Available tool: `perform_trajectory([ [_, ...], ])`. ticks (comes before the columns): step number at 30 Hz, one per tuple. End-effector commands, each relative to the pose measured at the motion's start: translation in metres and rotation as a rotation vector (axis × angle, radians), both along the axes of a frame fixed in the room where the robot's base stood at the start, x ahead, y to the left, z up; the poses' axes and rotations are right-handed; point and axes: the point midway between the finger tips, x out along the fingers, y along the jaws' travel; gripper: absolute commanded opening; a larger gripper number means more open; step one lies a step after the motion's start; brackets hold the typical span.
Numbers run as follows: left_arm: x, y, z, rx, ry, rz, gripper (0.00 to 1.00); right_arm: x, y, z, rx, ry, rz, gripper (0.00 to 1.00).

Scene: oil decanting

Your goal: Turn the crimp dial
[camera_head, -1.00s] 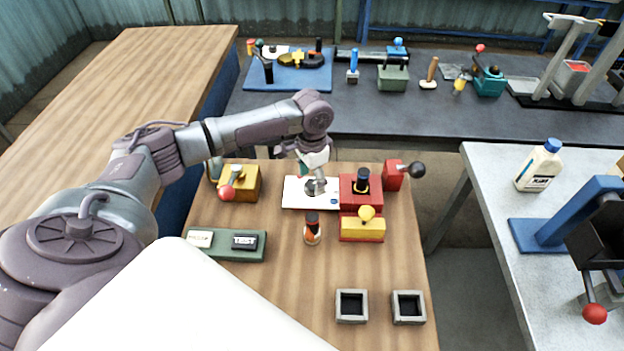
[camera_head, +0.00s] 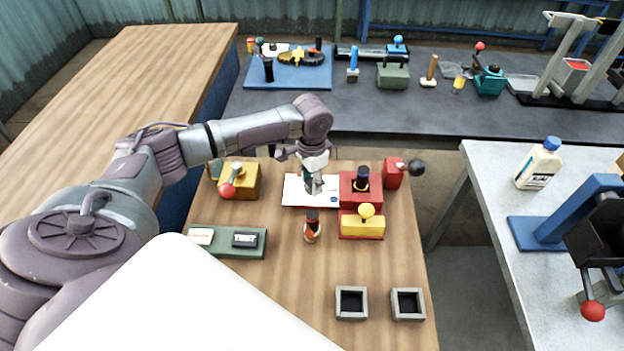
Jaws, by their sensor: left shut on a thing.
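My left gripper (camera_head: 314,188) points down at the white plate (camera_head: 294,194) in the middle of the near wooden table. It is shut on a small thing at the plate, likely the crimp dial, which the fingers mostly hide. The plate's left part and a small blue mark near its right edge show. A red block with a black knob (camera_head: 362,180) stands just right of the plate. A yellow block with a round yellow knob (camera_head: 366,210) sits in front of that. My right gripper is not in view.
A yellow block with a red ball lever (camera_head: 228,191) stands left of the plate. A small orange-and-black bottle (camera_head: 312,230) stands close in front.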

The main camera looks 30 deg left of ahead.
Motion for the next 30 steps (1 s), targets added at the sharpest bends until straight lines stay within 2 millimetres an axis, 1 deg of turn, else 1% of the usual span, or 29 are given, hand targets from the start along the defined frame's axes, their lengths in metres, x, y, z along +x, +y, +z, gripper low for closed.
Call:
perform_trajectory([
  [8,0.0,0.0,0.003,-0.003,0.001,-0.087,0.08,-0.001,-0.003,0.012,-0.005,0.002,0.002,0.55],
  [18,0.0,0.0,0.003,-0.002,0.001,-0.356,0.08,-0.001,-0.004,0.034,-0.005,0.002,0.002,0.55],
  [30,0.001,0.0,0.002,-0.001,-0.001,-0.657,0.08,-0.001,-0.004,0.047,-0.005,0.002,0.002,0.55],
])
